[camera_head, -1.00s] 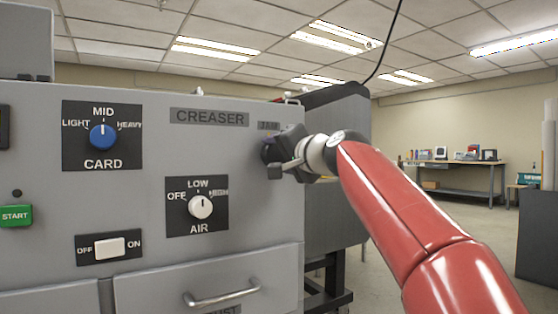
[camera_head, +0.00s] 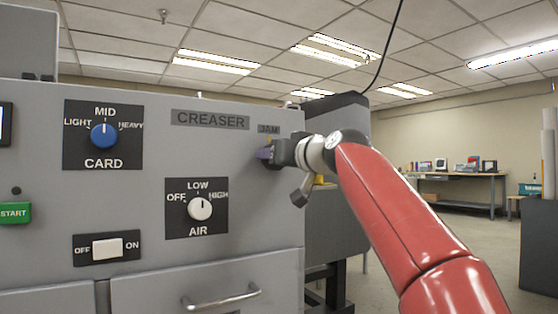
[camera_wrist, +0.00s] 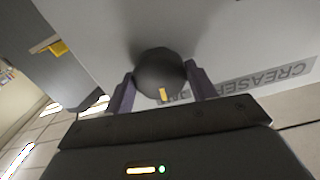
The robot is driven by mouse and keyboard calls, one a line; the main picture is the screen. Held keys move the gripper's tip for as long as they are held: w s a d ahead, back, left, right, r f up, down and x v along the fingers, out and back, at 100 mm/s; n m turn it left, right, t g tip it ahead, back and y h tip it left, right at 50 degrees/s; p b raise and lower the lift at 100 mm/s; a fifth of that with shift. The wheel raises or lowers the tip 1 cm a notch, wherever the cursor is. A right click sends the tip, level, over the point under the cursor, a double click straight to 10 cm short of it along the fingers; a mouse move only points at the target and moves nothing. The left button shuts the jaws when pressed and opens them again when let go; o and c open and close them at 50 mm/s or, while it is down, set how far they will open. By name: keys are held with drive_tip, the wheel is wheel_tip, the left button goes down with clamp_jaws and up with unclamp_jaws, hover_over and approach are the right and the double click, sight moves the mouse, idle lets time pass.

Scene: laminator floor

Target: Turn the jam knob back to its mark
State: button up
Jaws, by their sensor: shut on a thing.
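The jam knob (camera_wrist: 160,66) is a dark round knob with a yellow pointer mark on its rim, at the upper middle of the wrist view. The pointer faces the gripper body and the CREASER lettering side. My gripper (camera_head: 266,154) is at the right end of the grey panel, just below the JAM label (camera_head: 269,129). In the wrist view its two fingers are shut on the knob's sides. The gripper hides most of the knob in the head view. The knob's mark on the panel cannot be made out.
The creaser panel (camera_head: 230,235) also bears a blue CARD knob (camera_head: 104,135), a white AIR knob (camera_head: 200,208), an off/on switch (camera_head: 107,248) and a green START button (camera_head: 15,212). A drawer handle (camera_head: 222,300) sticks out below. Open floor lies to the right.

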drive_tip(key=shift+f+n, duration=0.15)
drive_tip(key=shift+n, duration=0.45)
drive_tip(key=o, duration=1)
drive_tip(key=b+v, duration=0.2)
drive_tip(key=v, duration=0.5)
drive_tip(key=shift+s+d, duration=0.2)
drive_tip(key=shift+s, duration=0.15)
